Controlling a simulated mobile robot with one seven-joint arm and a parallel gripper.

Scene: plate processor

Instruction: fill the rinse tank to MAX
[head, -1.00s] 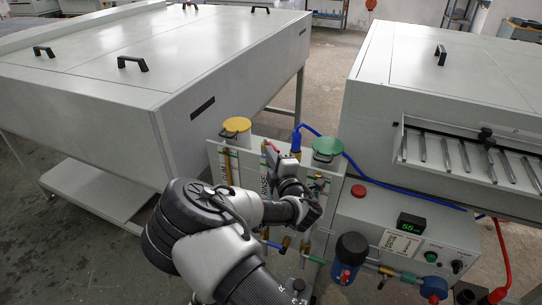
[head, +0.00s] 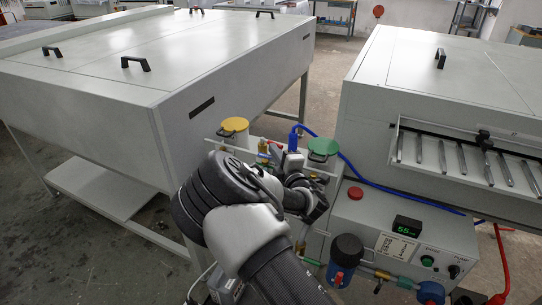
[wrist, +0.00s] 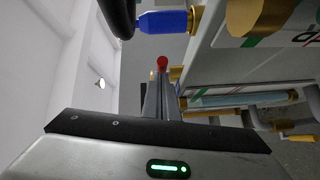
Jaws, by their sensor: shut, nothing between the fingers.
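Two lidded tanks stand between the machines in the head view, one with a yellow lid (head: 233,125) and one with a green lid (head: 322,147). My arm hides most of their fronts, so their labels and levels cannot be read there. My gripper (wrist: 160,80) is shut and empty in the wrist view. A small red knob (wrist: 162,63) shows at its fingertips; I cannot tell whether they touch. A blue fitting (wrist: 165,21) with a brass end (wrist: 196,20) is beyond it. A pale blue sight tube (wrist: 235,99) runs beside a striped label, right of the fingers.
A large grey cabinet (head: 180,75) stands left and the processor (head: 450,90) right. A control box with a red button (head: 355,193), a green display (head: 408,226) and a blue-and-black filter (head: 345,258) is close right of my arm. A blue hose (head: 390,199) crosses behind.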

